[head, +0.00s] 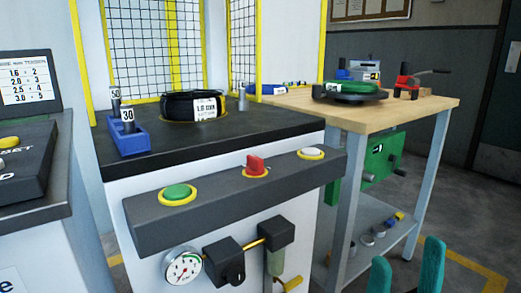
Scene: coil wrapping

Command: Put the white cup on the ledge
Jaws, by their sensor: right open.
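I cannot make out a white cup for certain in the head view. A dark sloped panel (215,193) juts from the front of the white machine; I cannot tell whether it is the ledge. It carries a green button (176,191), a red knob (255,164) and a white button (311,153). My right gripper (407,252) is at the bottom right, its two teal fingers upright and apart, with nothing seen between them. It is in front of the workbench's lower shelf. My left gripper is out of view.
A black coil (192,105) and a blue holder (128,138) stand on the machine's dark top (235,132). A wooden workbench (425,103) with tools stands at the right. Its lower shelf (350,262) holds several small round items. A gauge (183,266) and valves project below the panel.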

